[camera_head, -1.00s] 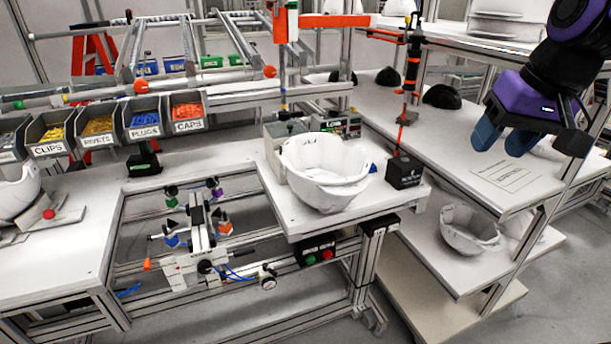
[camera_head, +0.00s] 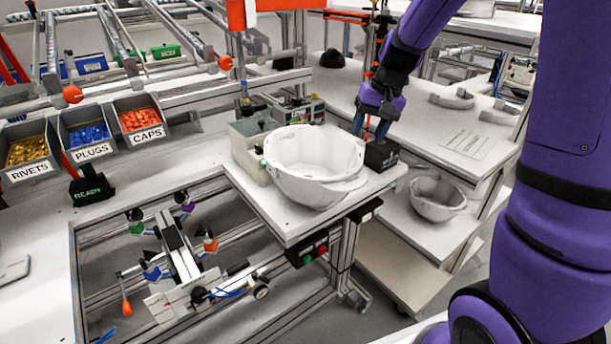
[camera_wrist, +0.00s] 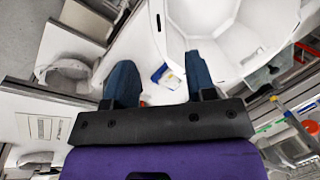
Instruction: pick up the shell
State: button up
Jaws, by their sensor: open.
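A white helmet shell (camera_head: 312,172) sits with its hollow side up on the bench corner in the head view. It fills the upper right of the wrist view (camera_wrist: 226,30). A second white shell (camera_head: 437,198) rests on the lower shelf at right; a white shell shape also shows at left in the wrist view (camera_wrist: 66,76). My gripper (camera_head: 370,127) has blue fingers, open and empty, just right of the bench shell's far rim in the head view. In the wrist view, the fingers (camera_wrist: 160,75) point toward the bench, the right one overlapping the shell's edge.
A black block (camera_head: 381,155) stands on the bench close beneath my fingers. A grey box (camera_head: 250,143) and a display unit (camera_head: 298,108) stand behind the shell. Part bins (camera_head: 88,139) are at left. A fixture (camera_head: 178,262) sits in the frame below. The right shelf top has free room.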

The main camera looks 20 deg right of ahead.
aim_at(355, 160)
jog(key=x, duration=0.9)
jog(key=shift+w+f, duration=0.1)
jog(key=shift+f, duration=0.05)
grip_shut()
